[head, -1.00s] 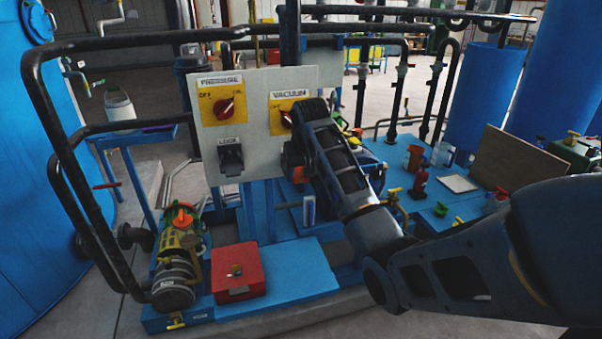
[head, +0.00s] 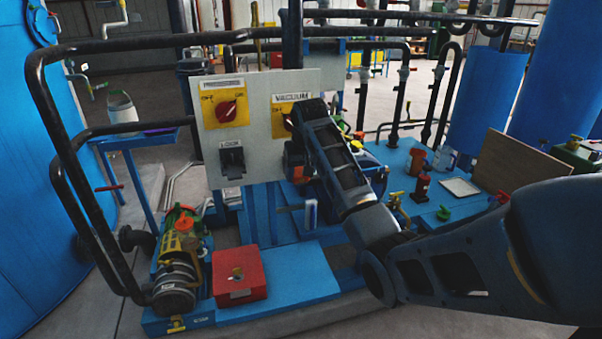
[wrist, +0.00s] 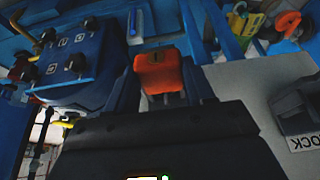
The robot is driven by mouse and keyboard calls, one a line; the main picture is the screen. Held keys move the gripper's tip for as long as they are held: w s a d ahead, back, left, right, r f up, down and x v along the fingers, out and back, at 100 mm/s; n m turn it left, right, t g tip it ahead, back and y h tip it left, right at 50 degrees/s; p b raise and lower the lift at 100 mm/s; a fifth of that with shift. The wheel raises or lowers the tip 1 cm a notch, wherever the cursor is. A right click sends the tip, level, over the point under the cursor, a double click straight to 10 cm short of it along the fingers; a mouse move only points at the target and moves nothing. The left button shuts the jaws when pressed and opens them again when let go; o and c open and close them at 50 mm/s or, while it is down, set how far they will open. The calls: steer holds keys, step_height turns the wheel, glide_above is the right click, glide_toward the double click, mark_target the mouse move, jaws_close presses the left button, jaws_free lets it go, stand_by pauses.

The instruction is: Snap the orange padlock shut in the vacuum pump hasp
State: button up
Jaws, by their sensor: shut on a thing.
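The orange padlock (wrist: 160,72) sits between the two dark fingers of my gripper (wrist: 161,80), which is shut on it. Its keyhole face shows in the wrist view, with part of the shackle below. In the head view a bit of the orange padlock (head: 299,175) shows beside my gripper (head: 295,163), at the lower right of the grey control panel (head: 258,92). The vacuum switch (head: 286,113) is partly covered by my arm. The vacuum pump hasp is hidden behind my arm; I cannot tell whether the shackle is in it.
The pressure switch (head: 227,108) and a black lock hasp (head: 232,159) are on the panel's left. A red box (head: 239,279) stands on the blue skid below. Black pipes (head: 50,110) run at the left. A blue bench (head: 405,175) holds bottles at the right.

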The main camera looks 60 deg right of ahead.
steer(key=shift+w+d, duration=0.15)
steer(key=o, duration=1.3)
steer(key=shift+b+v, duration=0.35)
steer(key=shift+v, duration=3.6)
